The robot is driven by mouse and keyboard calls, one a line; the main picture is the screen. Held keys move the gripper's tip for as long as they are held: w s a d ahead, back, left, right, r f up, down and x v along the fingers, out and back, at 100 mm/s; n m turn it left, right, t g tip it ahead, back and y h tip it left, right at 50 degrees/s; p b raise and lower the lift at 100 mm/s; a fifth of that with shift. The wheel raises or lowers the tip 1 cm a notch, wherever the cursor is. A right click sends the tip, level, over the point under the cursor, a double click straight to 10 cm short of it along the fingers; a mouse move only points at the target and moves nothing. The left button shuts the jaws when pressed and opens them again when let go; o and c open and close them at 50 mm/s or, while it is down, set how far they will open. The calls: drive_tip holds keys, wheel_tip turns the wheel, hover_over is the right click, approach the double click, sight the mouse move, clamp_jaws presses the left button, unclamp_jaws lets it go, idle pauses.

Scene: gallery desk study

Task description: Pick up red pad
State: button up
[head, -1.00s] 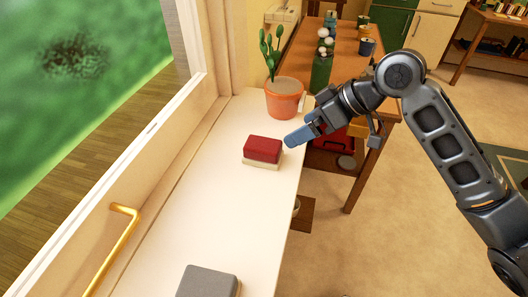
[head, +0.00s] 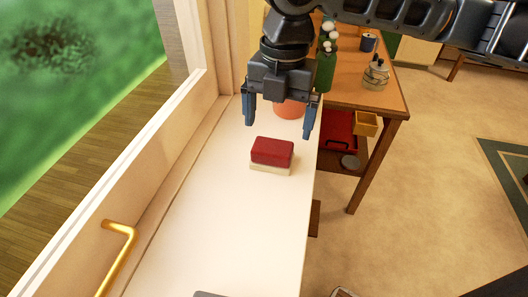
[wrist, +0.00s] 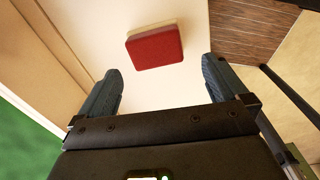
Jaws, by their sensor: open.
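The red pad (head: 272,151) is a small block with a red top and a cream lower layer. It lies on the white sill (head: 222,200) in the head view. In the wrist view the red pad (wrist: 155,47) shows beyond the fingertips, a little left of the middle between them. My gripper (head: 279,130) is open and empty, its blue fingers pointing down above and just behind the pad. In the wrist view my gripper (wrist: 161,78) has its two fingers wide apart, with only white surface between them.
A terracotta pot (head: 290,108) stands behind my gripper, partly hidden by it. The window frame with a brass handle (head: 118,250) runs along the left. A wooden table (head: 375,95) stands at the back right. A grey item's edge (head: 210,294) shows at the bottom. The sill before the pad is clear.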

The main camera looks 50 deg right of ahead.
sight(272, 146)
drive_tip(key=shift+w+a+r+n, duration=0.1)
drive_tip(key=shift+w+a+n, duration=0.05)
drive_tip(key=shift+n, duration=0.25)
drive_tip(key=shift+f, duration=0.2)
drive_tip(key=shift+w+f+b, duration=0.15)
drive_tip(key=shift+f+b, duration=0.25)
drive_tip(key=shift+f, duration=1.4)
drive_tip(key=shift+w+f+b, duration=0.15)
drive_tip(key=shift+f+b, duration=0.2)
drive_tip(key=shift+f, duration=1.4)
drive_tip(key=shift+c, duration=0.4)
drive_tip(key=c, duration=0.7)
drive_tip(key=shift+r, duration=0.1)
